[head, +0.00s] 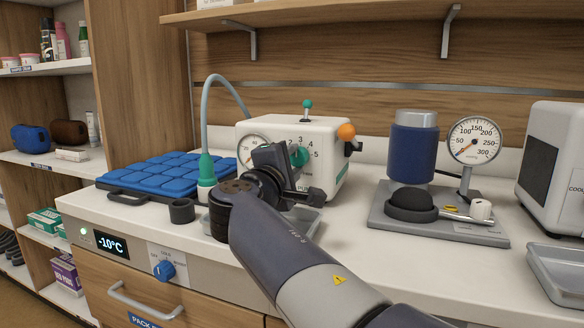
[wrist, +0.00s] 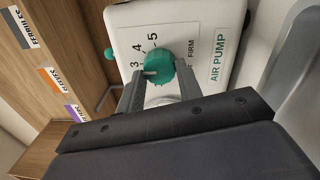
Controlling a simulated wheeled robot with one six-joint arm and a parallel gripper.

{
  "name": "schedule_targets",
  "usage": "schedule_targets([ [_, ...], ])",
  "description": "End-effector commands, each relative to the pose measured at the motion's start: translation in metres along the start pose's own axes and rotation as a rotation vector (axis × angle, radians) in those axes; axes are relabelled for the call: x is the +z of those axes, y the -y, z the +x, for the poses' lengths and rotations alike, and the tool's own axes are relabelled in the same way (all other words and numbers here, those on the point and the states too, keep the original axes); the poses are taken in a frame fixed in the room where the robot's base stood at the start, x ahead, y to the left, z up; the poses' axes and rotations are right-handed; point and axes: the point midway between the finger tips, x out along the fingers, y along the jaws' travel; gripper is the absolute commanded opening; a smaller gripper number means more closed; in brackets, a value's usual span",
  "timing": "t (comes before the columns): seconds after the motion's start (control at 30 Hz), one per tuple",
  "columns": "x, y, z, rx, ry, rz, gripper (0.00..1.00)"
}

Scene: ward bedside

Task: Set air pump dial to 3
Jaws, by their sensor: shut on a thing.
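The air pump (head: 325,135) is a white box on the counter, lettered AIR PUMP in the wrist view (wrist: 225,25). Its green dial (wrist: 160,68) has numbers around it; 3, 4 and 5 show in the wrist view. A pale mark on the dial's left side appears to point toward the 3. My gripper (wrist: 157,88) is shut on the dial, one finger on each side. In the head view the dial (head: 299,156) is partly hidden by my gripper (head: 285,168).
A blue padded tray (head: 165,177) and a hose with a green connector (head: 206,168) are left of the pump. A gauge (head: 474,139) and blue cylinder (head: 413,150) stand to the right. A shelf (head: 300,12) hangs above. An orange knob (head: 346,131) sticks out at the pump's right.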

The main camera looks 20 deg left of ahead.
Motion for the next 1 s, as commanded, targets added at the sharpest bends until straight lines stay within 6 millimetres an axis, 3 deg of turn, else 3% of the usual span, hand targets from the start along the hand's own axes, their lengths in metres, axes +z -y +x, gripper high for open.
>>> schedule_targets([
  [0.43, -0.0002, 0.0006, 0.0001, -0.001, 0.001, 0.007, 0.11],
  [0.47, -0.0002, 0.0006, 0.0001, -0.001, 0.001, 0.007, 0.36],
  [0.7, -0.0001, 0.0004, 0.0001, -0.001, 0.001, 0.007, 0.56],
  [1.0, -0.0003, -0.0003, -0.0039, -0.001, 0.000, 0.007, 0.56],
])
